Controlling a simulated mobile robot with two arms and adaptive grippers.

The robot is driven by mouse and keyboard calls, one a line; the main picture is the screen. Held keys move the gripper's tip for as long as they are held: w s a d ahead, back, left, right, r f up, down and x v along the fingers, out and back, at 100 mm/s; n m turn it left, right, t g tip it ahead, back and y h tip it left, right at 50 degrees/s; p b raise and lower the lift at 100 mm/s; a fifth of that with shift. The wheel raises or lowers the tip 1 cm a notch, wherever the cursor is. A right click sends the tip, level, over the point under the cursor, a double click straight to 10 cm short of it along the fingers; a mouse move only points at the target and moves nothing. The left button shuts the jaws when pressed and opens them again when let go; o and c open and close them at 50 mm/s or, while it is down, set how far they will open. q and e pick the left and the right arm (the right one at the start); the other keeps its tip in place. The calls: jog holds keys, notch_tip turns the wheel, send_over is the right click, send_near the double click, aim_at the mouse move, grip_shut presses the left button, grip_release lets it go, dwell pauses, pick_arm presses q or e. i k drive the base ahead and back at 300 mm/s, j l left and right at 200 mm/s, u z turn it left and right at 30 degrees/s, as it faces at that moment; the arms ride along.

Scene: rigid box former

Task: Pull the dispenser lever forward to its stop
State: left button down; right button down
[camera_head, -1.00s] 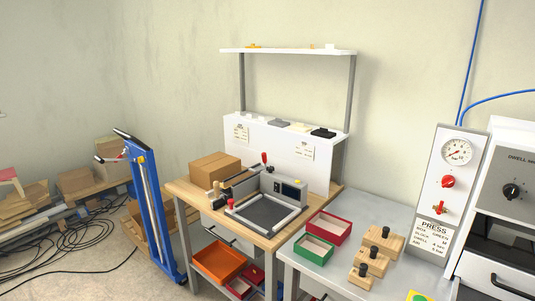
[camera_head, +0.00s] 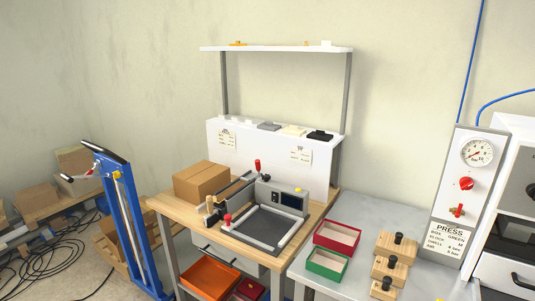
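A tall blue stand (camera_head: 131,215) with a sloping black top is on the floor at the left. A lever with a dark grip (camera_head: 67,178) sticks out to the left near its top. A grey machine (camera_head: 268,213) sits on the wooden bench, with an upright red-knobbed handle (camera_head: 257,165) at its back and a red knob (camera_head: 227,219) at its front left. I cannot tell for sure which of these is the dispenser lever. Neither of my grippers is in view.
A cardboard box (camera_head: 201,181) sits beside the machine on the wooden bench (camera_head: 190,230). The grey table (camera_head: 345,270) holds red and green trays and wooden blocks. A press panel (camera_head: 466,195) stands at the right. Cables (camera_head: 45,255) lie on the floor at the left.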

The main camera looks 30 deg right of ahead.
aim_at(257, 164)
jog(key=i+j+z, duration=0.25)
jog(key=i+j, duration=0.15)
jog(key=i+j+z, duration=0.3)
jog(key=i+j, duration=0.1)
jog(key=j, duration=0.05)
